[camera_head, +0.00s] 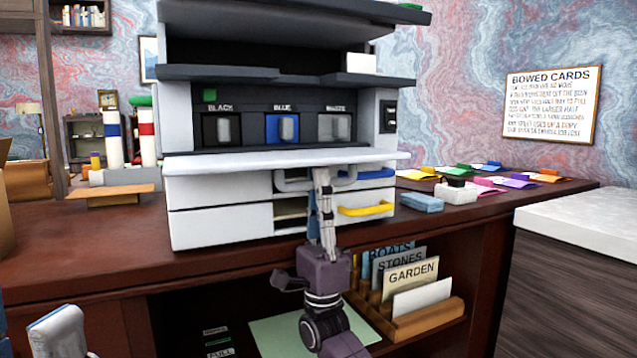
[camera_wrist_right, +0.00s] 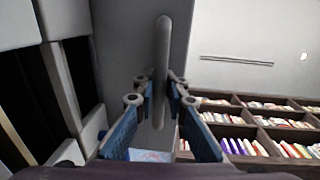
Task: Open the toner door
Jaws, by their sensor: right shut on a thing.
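The grey and white machine (camera_head: 180,125) stands on the desk. Its toner door (camera_head: 230,162) is a pale panel that juts out nearly level below the bays marked BLACK, BLUE and WASTE. A grey bar handle (camera_head: 290,182) hangs under the panel. My right gripper (camera_head: 322,178) reaches up from below and is shut on this handle. In the right wrist view the handle (camera_wrist_right: 162,50) runs between the two blue-padded fingers of the right gripper (camera_wrist_right: 158,98), beside the grey door panel (camera_wrist_right: 118,60). The fingers hide part of the handle.
Below the door are white drawers (camera_head: 220,222), a yellow handle (camera_head: 366,209) and a blue handle (camera_head: 378,173). Coloured cards (camera_head: 460,168) and a blue block (camera_head: 421,203) lie at right. A card rack (camera_head: 430,318) sits on the shelf beneath. A pale counter (camera_head: 590,220) stands at right.

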